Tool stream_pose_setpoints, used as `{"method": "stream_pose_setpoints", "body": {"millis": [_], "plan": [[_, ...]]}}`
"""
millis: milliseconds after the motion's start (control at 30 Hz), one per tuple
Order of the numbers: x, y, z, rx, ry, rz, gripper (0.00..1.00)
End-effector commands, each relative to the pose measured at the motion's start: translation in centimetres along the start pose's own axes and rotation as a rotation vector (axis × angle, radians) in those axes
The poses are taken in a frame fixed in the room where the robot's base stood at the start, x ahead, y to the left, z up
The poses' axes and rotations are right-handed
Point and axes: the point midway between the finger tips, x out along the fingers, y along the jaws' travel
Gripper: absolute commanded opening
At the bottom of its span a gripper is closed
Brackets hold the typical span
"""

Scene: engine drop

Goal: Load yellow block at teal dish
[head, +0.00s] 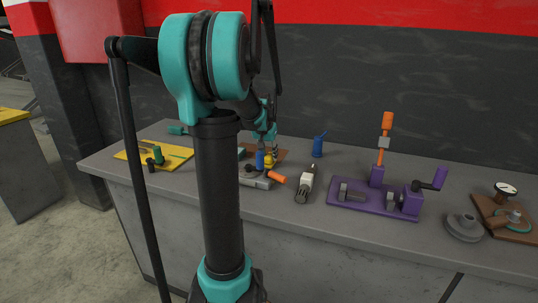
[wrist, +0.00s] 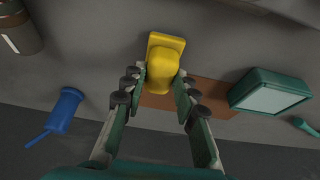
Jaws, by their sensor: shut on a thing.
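The yellow block (wrist: 163,62) sits between my gripper's fingertips (wrist: 160,82) in the wrist view, and the fingers are shut on it. In the head view my gripper (head: 268,143) points down over the bench, with a little of the yellow block (head: 268,163) showing below it. The teal dish (wrist: 270,93), with a pale inside, is apart from the block, to its right in the wrist view. In the head view only a bit of the dish (head: 241,153) shows beside my arm. I cannot tell how far the block is above the bench.
A brown mat (wrist: 217,105) lies by the block. A white-and-grey tool (head: 306,184), a purple fixture (head: 375,205) and a yellow mat (head: 178,153) lie on the grey bench (head: 300,227).

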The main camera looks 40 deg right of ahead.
Motion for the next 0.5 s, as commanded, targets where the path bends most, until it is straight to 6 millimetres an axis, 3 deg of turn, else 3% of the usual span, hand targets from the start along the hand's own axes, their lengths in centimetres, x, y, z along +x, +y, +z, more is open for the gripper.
{"method": "stream_pose_setpoints", "body": {"millis": [233, 267, 400, 500], "plan": [[0.30, 0.00, 0.11, 0.000, 0.000, 0.000, 0.06], [0.33, 0.00, 0.13, 0.000, 0.000, 0.000, 0.30], [0.30, 0.00, 0.12, 0.000, 0.000, 0.000, 0.47], [0.29, 0.00, 0.12, 0.000, 0.000, 0.000, 0.49]]}}
